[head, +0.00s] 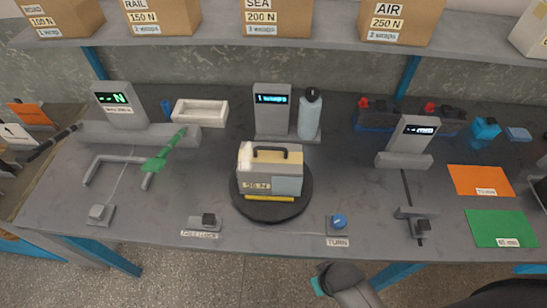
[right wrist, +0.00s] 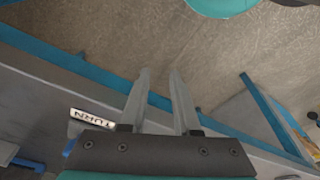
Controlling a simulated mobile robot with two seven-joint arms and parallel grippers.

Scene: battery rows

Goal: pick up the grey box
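The grey box (head: 256,174) stands upright on a round black turntable (head: 302,202) in the middle of the bench. It has a beige top, a dark handle on top, a "56 N" label, and a yellow strip at its lower front. My right gripper (right wrist: 160,72) shows in the right wrist view with its two fingers apart and nothing between them. It is over the floor side of the bench's front edge, away from the box. Part of my right arm shows at the bottom of the head view. My left gripper is not in view.
A blue TURN knob (head: 339,221) and a small switch (head: 208,221) sit at the front edge. Behind the box stand a display post (head: 272,115) and a grey bottle (head: 310,115). Orange (head: 482,180) and green (head: 502,228) mats lie right.

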